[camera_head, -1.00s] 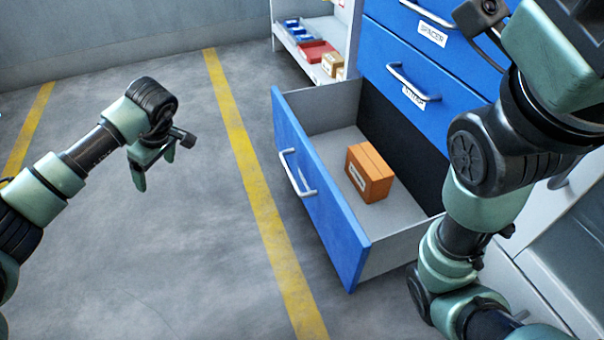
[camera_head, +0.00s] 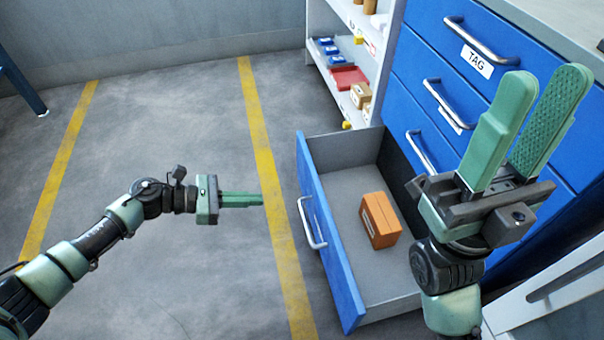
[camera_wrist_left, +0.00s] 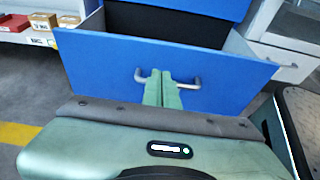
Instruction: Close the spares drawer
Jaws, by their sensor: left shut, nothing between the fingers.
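The open drawer is the lowest blue one, pulled far out of the cabinet, with its front (camera_head: 325,240) facing left and a silver handle (camera_head: 311,224). An orange-brown box (camera_head: 380,220) lies inside it. My left gripper (camera_head: 260,199) is shut and empty, pointing level at the drawer front from the left, with a gap between in the head view. In the left wrist view, its shut fingers (camera_wrist_left: 162,78) line up with the middle of the handle (camera_wrist_left: 195,83) on the drawer front (camera_wrist_left: 110,70). My right gripper (camera_head: 546,78) is open, raised with its fingers up, right of the drawer.
The blue cabinet (camera_head: 455,65) has several shut drawers above, one labelled TAG. A white shelf (camera_head: 345,75) with small bins and boxes stands behind the open drawer. Yellow lines (camera_head: 262,130) mark the clear grey floor on the left.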

